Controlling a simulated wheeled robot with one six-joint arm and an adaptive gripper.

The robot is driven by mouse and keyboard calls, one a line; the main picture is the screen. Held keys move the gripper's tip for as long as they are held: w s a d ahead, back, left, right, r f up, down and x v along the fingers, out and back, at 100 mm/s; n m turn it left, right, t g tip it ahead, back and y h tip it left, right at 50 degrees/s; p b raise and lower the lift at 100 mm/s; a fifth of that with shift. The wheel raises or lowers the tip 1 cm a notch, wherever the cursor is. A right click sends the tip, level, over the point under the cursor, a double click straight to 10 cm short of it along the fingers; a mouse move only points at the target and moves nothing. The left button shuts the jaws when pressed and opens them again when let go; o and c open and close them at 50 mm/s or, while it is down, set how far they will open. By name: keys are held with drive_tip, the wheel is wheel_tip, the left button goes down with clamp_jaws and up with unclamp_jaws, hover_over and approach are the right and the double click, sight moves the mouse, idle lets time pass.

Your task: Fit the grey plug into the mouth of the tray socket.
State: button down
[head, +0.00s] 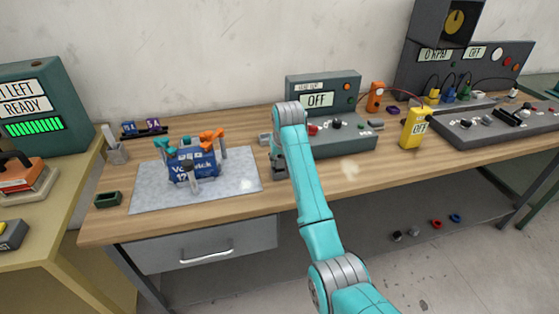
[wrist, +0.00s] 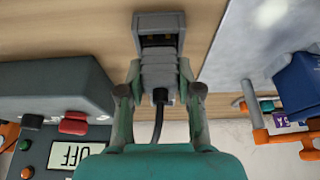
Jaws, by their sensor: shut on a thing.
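My gripper (wrist: 158,92) is shut on the grey plug (wrist: 158,72), a ribbed block with a black cable leaving its rear in the wrist view. Directly ahead of the plug, a darker grey housing with a dark opening appears to be the tray socket (wrist: 158,20). The two line up and look touching or nearly so; I cannot tell how deep the plug sits. In the head view my gripper (head: 279,160) points down at the bench beside the mat, and a dark grey block, probably the socket, shows below it (head: 280,174). My arm partly hides this spot.
A grey mat (head: 240,183) with a blue battery pack (head: 204,166) and orange and teal clamps lies left of my gripper. A grey unit reading OFF (head: 345,90) stands close on the right. A yellow meter (head: 414,128) stands further right.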

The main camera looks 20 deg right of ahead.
drive_tip(key=shift+f, duration=0.3)
drive_tip(key=shift+f, duration=0.15)
drive_tip(key=c, duration=0.8)
unclamp_jaws()
drive_tip(key=v, duration=1.2)
